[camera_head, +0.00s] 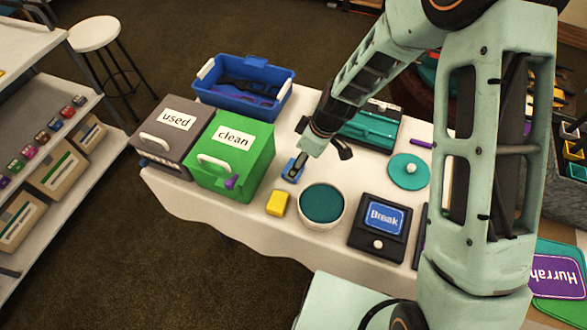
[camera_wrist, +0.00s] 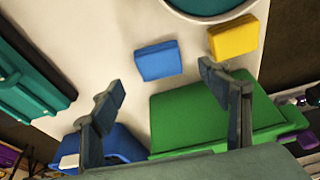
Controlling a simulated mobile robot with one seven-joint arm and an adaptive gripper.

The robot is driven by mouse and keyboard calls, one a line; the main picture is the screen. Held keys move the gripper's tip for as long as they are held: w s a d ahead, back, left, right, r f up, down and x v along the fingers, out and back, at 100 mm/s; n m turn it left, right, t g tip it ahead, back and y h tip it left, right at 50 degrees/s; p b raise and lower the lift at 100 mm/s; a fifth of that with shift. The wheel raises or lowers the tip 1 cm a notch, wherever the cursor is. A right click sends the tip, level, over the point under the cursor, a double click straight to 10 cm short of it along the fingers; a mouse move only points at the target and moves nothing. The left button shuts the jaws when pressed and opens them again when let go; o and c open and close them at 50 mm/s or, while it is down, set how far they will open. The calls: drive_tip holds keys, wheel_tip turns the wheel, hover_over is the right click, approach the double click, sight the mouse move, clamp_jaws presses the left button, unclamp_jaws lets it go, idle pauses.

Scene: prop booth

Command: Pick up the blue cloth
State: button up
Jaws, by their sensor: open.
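The blue cloth (camera_wrist: 158,61) is a small flat folded block on the white tabletop. In the head view the blue cloth (camera_head: 287,172) shows between the green "clean" box and the white round tub, partly hidden by my gripper (camera_head: 298,168). In the wrist view my gripper (camera_wrist: 160,77) is open and empty. The cloth appears beyond and between its two fingertips, apart from both.
A yellow block (camera_head: 277,203) lies near the cloth, beside the round tub (camera_head: 322,225). The green box (camera_head: 232,178) and grey "used" box (camera_head: 176,150) stand left. A blue bin (camera_head: 288,86) and teal case (camera_head: 368,132) are behind. A "Break" device (camera_head: 380,245) stands right.

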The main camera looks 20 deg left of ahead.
drive_tip(key=shift+p+x, duration=0.5)
drive_tip(key=shift+x, duration=2.1)
drive_tip(key=shift+c, duration=0.7)
drive_tip(key=c, duration=1)
drive_tip(key=shift+r, duration=0.2)
drive_tip(key=shift+r, duration=0.45)
wheel_tip(320, 180, up, 2)
drive_tip(key=shift+r+b, duration=0.1)
drive_tip(key=shift+b, duration=0.35)
drive_tip(key=s+d+r, duration=0.3)
drive_tip(key=s+d+r+b, duration=0.1)
drive_tip(key=s+d+r, duration=0.1)
drive_tip(key=s+r, duration=0.1)
drive_tip(key=s+d+r, duration=0.3)
drive_tip(key=s, duration=0.2)
drive_tip(key=shift+d+r+b, duration=0.3)
drive_tip(key=shift+d+b, duration=0.05)
